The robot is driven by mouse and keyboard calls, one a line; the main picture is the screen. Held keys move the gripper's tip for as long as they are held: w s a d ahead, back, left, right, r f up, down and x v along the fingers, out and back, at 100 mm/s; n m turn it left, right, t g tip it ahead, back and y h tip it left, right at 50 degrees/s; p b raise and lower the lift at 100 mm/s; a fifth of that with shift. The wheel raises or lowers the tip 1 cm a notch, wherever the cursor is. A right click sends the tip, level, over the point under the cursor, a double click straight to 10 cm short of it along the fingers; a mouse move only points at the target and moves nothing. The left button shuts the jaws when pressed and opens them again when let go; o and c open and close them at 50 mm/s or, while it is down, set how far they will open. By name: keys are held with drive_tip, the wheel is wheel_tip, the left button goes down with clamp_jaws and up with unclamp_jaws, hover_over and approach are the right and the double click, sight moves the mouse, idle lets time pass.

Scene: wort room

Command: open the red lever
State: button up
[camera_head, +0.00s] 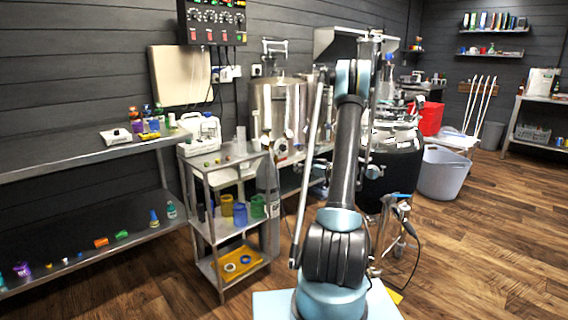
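I cannot make out a red lever for certain in the head view. A steel kettle (278,112) with small fittings low on its front stands left of my arm. A black vessel (395,160) with metal fittings on top stands right of my arm. My arm rises through the middle of the view and covers part of the space between the two vessels. I cannot make out my gripper; the far end of the arm is hidden behind its own links.
A steel shelf cart (228,175) with cups and tape rolls stands left of my arm. A long steel bench (80,155) runs along the left wall. A control box (212,22) hangs above. A grey tub (443,172) and red crate (431,118) stand right. Wooden floor (490,240) is clear at right.

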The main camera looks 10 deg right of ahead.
wheel_tip(320, 180, down, 2)
drive_tip(key=w+d+t, duration=0.1)
drive_tip(key=d, duration=0.1)
approach(284, 159)
drive_tip(key=x, duration=0.8)
drive_tip(key=shift+a+r, duration=0.25)
drive_tip(key=shift+a, duration=0.25)
drive_tip(key=shift+c, duration=0.5)
drive_tip(key=c, duration=0.9)
drive_tip(key=shift+a, duration=0.15)
drive_tip(key=shift+c, duration=0.3)
